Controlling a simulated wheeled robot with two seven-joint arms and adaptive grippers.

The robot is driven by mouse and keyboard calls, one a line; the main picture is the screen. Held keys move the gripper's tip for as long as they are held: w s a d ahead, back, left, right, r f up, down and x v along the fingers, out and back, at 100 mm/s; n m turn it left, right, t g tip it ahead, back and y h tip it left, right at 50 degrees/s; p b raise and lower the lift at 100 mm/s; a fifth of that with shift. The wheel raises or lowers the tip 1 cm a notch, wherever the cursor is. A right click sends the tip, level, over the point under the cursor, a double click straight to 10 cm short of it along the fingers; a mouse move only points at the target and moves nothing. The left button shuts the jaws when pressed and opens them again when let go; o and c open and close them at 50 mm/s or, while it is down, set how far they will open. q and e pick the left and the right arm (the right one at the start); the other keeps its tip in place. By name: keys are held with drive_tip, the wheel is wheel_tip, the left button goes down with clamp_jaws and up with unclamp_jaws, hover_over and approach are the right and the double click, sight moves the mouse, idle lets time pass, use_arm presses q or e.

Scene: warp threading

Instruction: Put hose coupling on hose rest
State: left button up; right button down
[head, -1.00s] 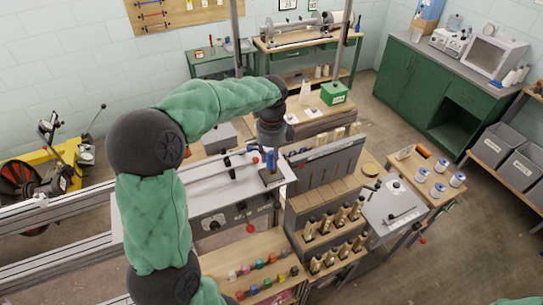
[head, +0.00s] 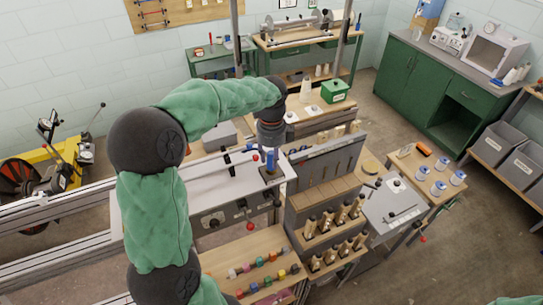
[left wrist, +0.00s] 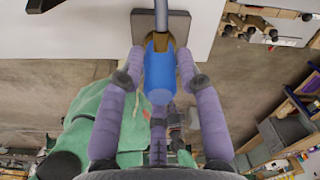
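The blue hose coupling (head: 270,161) stands upright below my left gripper (head: 270,150), at the right end of the white-topped machine. In the left wrist view the coupling (left wrist: 160,75) is between the purple fingers of the left gripper (left wrist: 160,54), whose tips sit against its two sides. Its far end meets a brown, cup-like piece (left wrist: 170,43) in front of a grey plate (left wrist: 138,22), which looks like the hose rest. I cannot tell whether the coupling is fully seated there. My right gripper is not in view.
A wooden rack with several bobbins (head: 328,222) stands right of the machine top (head: 215,175). A low wooden table (head: 225,258) with several coloured pieces is in front.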

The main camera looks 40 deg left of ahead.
use_arm(q)
drive_tip(key=shift+o, duration=1.1)
drive_tip(key=shift+r, duration=0.1)
wheel_tip(320, 180, up, 12)
